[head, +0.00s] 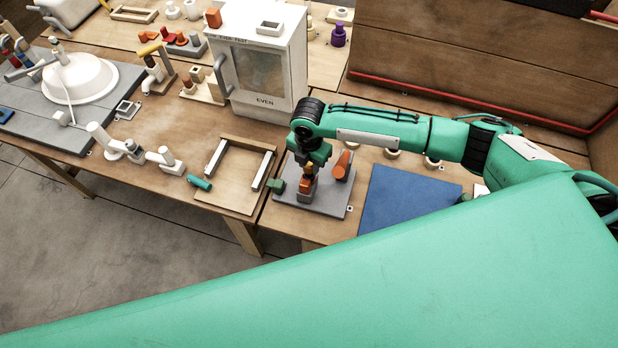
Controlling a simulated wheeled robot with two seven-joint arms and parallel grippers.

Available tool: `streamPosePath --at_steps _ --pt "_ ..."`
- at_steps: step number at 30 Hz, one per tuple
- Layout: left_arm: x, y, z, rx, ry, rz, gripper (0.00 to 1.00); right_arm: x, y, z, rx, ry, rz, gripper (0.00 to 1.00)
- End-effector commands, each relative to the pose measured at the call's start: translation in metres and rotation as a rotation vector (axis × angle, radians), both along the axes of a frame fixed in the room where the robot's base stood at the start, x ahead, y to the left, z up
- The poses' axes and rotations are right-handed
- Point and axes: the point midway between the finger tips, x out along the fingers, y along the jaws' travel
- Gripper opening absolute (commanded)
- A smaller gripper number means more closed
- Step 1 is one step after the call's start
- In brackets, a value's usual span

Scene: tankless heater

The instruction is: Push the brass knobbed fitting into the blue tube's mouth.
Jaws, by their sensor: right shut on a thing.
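My right gripper (307,174) reaches down over a small grey board (330,207) at the front of the table. It is shut on a small orange-brass piece that I take to be the brass knobbed fitting; the fingers hide most of it. A stubby orange-red and dark upright part (303,192) stands right below the fingers. I cannot tell whether the held piece touches it. I cannot pick out the blue tube or its mouth for certain at this size. My left gripper is not in view.
A green block (277,186) and a tilted orange cylinder (343,164) flank the gripper on the board. A blue mat (410,198) lies to the right, a wooden tray (236,195) and a teal cylinder (199,183) to the left. A white oven (262,70) stands behind.

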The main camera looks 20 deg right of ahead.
Motion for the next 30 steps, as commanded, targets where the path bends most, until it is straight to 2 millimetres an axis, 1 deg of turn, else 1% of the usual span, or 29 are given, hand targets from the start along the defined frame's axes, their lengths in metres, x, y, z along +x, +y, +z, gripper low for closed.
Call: streamPosePath --at_steps 30 --pt "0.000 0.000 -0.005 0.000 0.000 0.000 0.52 0.000 0.000 -0.013 0.001 -0.001 0.000 0.01"
